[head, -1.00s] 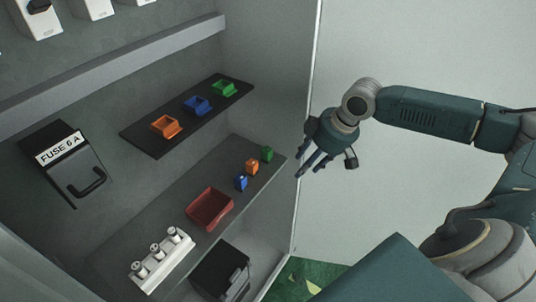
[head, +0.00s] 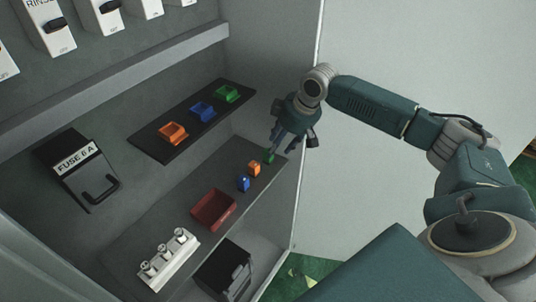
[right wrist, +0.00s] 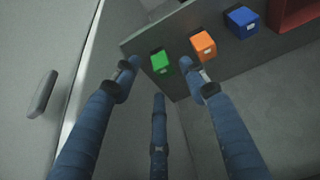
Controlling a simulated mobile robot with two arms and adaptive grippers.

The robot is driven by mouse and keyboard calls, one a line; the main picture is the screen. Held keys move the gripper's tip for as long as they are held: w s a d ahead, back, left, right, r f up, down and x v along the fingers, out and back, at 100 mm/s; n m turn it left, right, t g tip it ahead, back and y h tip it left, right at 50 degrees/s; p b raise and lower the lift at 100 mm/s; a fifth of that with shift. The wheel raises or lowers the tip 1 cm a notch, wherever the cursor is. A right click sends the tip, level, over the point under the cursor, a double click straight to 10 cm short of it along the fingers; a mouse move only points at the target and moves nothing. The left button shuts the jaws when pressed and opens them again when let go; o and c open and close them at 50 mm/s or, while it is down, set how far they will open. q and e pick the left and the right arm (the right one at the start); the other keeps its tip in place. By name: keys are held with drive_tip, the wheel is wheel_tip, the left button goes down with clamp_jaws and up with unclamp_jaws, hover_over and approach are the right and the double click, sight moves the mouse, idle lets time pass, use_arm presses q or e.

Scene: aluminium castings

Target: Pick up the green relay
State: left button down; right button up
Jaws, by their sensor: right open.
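The green relay (head: 269,157) is a small block at the right end of the lower shelf (head: 165,217) in the head view. In the right wrist view the green relay (right wrist: 161,63) stands near the shelf's corner, between the tips of two fingers. My right gripper (head: 280,142) is just above and beside it, with its fingers spread. In the right wrist view my right gripper (right wrist: 162,80) is open and empty, its third finger below the relay. I cannot tell whether any finger touches the relay. My left gripper is not in view.
An orange relay (right wrist: 203,45) stands close beside the green one, with a blue relay (right wrist: 242,22) beyond it. A red tray (head: 213,211) and a white fuse strip (head: 168,260) share the shelf. Coloured sockets sit on the dark upper shelf (head: 150,148). The cabinet side wall (head: 305,190) is close.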

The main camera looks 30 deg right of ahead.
drive_tip(key=x, duration=0.2)
drive_tip(key=p+x, duration=0.1)
drive_tip(key=x, duration=0.2)
drive_tip(key=shift+w+a+p, duration=0.2)
drive_tip(key=shift+w+p, duration=0.1)
drive_tip(key=shift+w, duration=0.15)
drive_tip(key=shift+s, duration=0.1)
drive_tip(key=c, duration=1)
